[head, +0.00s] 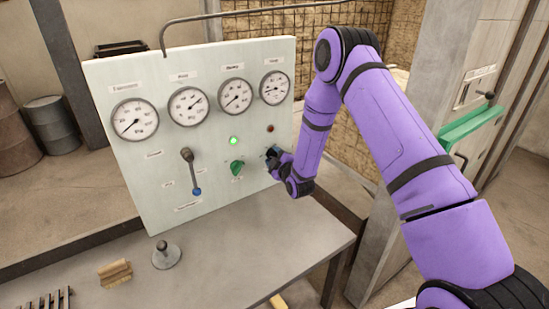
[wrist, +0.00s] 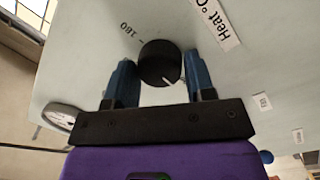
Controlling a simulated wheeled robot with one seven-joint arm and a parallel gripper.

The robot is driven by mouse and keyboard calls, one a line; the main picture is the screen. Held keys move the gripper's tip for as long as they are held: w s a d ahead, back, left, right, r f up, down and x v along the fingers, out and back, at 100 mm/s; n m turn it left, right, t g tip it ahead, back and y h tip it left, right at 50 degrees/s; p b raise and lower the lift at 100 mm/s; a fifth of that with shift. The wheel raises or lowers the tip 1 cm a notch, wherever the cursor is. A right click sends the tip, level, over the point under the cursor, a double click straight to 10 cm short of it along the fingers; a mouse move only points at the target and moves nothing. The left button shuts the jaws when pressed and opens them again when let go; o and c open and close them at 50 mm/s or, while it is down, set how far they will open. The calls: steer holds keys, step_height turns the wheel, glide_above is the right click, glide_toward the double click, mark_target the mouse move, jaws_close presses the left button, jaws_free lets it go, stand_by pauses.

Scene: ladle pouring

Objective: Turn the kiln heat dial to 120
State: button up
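The heat dial (wrist: 160,62) is a round black knob on the pale panel, with a short white mark on its lower right face in the wrist view. A "180" (wrist: 127,28) is printed at its upper left. A "Heat °C" label (wrist: 212,22) lies at its upper right. My gripper (wrist: 160,75) has one blue finger on each side of the dial, and both look in contact with it. In the head view my gripper (head: 274,158) is at the panel's lower right and hides the dial. Other scale numbers are not readable.
The panel (head: 215,135) also carries several gauges, a lever (head: 188,165) with a blue tip, a green knob (head: 237,167), a lit green lamp (head: 233,140) and a dark red lamp (head: 270,128). The grey table (head: 235,255) below holds a metal stand (head: 166,258) and wooden blocks (head: 115,273).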

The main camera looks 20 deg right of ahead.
steer(key=c, duration=0.4)
steer(key=shift+c, duration=0.2)
steer(key=shift+m, duration=0.3)
steer(key=m, duration=0.5)
steer(key=shift+d+r+g, duration=0.1)
steer(key=shift+g, duration=0.3)
steer(key=m, duration=0.5)
steer(key=shift+y, duration=0.3)
steer(key=m+g+y, duration=0.1)
steer(key=m, duration=0.5)
steer(key=shift+d, duration=0.1)
steer(key=m+y, duration=0.1)
steer(key=m, duration=0.4)
